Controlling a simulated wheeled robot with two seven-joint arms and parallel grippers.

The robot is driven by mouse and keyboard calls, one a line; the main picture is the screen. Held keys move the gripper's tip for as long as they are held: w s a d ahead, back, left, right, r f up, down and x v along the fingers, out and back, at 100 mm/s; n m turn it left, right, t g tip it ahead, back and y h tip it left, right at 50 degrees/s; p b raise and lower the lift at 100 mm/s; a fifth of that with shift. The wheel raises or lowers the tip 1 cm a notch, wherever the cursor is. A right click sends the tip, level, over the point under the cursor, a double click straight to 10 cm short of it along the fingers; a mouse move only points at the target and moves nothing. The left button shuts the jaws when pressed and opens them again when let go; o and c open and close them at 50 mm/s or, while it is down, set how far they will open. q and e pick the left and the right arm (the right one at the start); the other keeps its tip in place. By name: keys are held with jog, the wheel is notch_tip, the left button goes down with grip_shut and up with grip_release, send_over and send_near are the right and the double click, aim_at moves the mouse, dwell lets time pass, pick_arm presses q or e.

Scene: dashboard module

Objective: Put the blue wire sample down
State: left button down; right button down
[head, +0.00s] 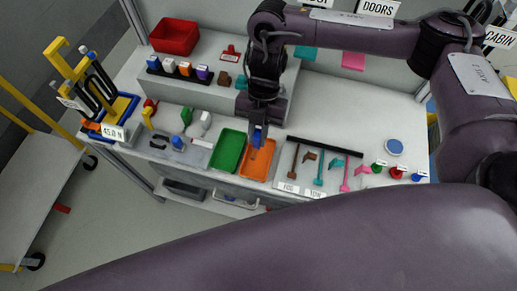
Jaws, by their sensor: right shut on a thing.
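My right gripper (259,124) reaches down over the work table and is shut on the blue wire sample (257,139). The sample is small and blue and sits between the fingertips, partly hidden by them. It is over the upper part of the orange tray (262,172); I cannot tell whether it touches the tray. A green tray (229,151) lies just left of the orange one. My left gripper is not in view.
A raised shelf behind carries a red bin (174,36) and a row of coloured blocks. Right of the orange tray is a panel (303,180) with several coloured tools. A yellow-framed cart (35,165) stands at left.

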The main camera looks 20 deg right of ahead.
aim_at(258, 145)
notch_tip(258, 145, down, 5)
jog(key=shift+f, duration=0.1)
jog(key=shift+f+b, duration=0.4)
jog(key=shift+f, duration=1.4)
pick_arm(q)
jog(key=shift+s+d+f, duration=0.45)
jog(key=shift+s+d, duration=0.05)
pick_arm(e)
jog(key=shift+f, duration=0.2)
jog(key=c, duration=1.4)
grip_release()
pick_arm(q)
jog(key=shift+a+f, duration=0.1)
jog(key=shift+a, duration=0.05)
pick_arm(e)
jog(key=shift+r, duration=0.15)
